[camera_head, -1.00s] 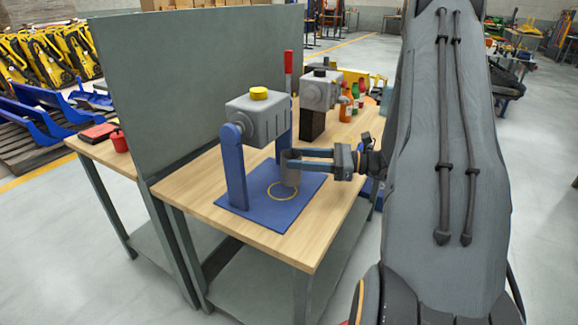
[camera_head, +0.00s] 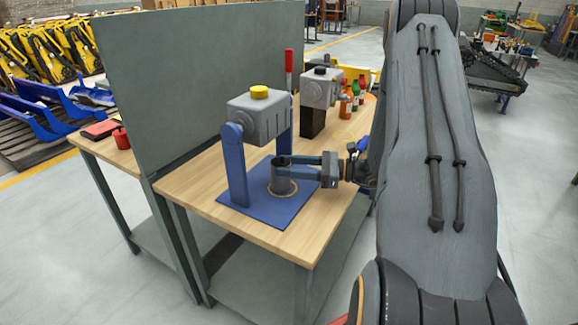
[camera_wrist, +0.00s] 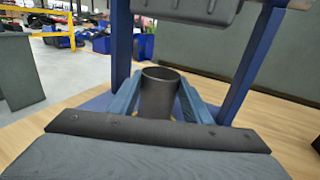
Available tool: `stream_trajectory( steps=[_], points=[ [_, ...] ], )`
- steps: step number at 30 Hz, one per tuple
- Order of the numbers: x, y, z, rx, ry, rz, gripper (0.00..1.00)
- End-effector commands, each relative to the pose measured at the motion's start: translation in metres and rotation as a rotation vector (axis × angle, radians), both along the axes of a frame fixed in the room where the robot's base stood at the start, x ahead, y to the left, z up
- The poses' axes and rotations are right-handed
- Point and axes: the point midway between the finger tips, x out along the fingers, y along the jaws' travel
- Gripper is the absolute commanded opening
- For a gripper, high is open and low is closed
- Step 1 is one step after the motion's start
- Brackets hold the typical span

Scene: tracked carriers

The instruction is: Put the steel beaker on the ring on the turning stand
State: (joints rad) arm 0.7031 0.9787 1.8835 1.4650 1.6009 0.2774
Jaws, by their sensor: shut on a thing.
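The steel beaker (camera_head: 281,184) is a dark grey open cylinder, upright between the fingers of my gripper (camera_head: 282,161). In the wrist view the beaker (camera_wrist: 158,98) has a blue finger on each side, and my gripper (camera_wrist: 159,100) is shut on it. The yellow ring (camera_head: 294,191) lies flat on the blue base plate of the turning stand (camera_head: 262,207). The beaker's foot appears within the ring and hides part of it. I cannot tell whether the foot touches the plate. The stand's blue uprights carry a grey box (camera_head: 258,118) above and behind the beaker.
The wooden bench top (camera_head: 290,249) is clear in front of the plate. A tall grey panel (camera_head: 190,80) stands along the left. A second grey box on a black block (camera_head: 312,121) and several small bottles (camera_head: 355,95) stand farther back.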

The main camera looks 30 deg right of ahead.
Motion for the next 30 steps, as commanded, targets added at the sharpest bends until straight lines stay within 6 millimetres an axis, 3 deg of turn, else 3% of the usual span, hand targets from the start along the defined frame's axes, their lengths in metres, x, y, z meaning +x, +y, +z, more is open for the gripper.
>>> stream_trajectory(
  steps=[2, 3, 6, 18, 30],
  points=[
    [0.0, 0.0, -0.003, 0.0, 0.0, 0.0, 0.16],
    [0.0, 0.0, -0.003, 0.0, 0.0, 0.0, 0.48],
    [0.0, 0.0, -0.002, 0.0, 0.0, 0.0, 0.63],
    [-0.001, -0.003, 0.002, 0.0, 0.0, -0.001, 0.63],
    [-0.043, -0.066, 0.0, -0.001, -0.001, -0.004, 0.63]
  ],
)
